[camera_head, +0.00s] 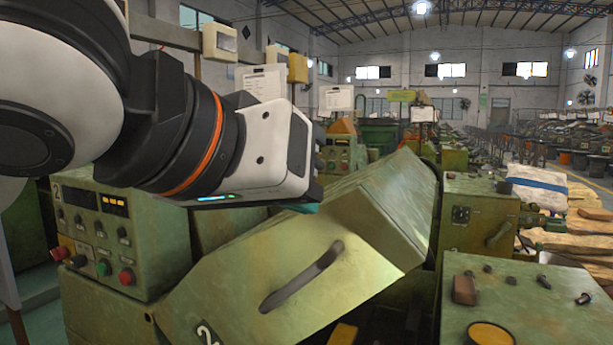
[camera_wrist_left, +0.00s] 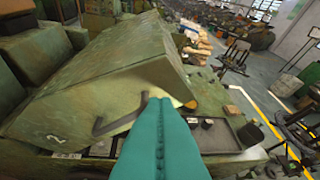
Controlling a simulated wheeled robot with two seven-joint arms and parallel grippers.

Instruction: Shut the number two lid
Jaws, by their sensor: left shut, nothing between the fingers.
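The number two lid (camera_head: 300,260) is a worn green metal cover marked "2", with a dark bar handle (camera_head: 302,275) on its front face. It stands tilted, partly raised. In the left wrist view the lid (camera_wrist_left: 95,85) fills the left and middle, with its handle (camera_wrist_left: 118,122) beside the fingers. My left gripper (camera_wrist_left: 160,102) has teal fingers pressed together with nothing between them. In the head view its fingers (camera_head: 305,208) are mostly hidden beneath the wrist, over the lid's upper part. I cannot tell whether they touch the lid. My right gripper is not in view.
A control box (camera_head: 115,235) marked "2" with buttons stands left of the lid. A green machine top (camera_head: 540,305) with loose metal parts and a yellow round piece (camera_head: 489,334) is at the lower right. More machines fill the hall behind.

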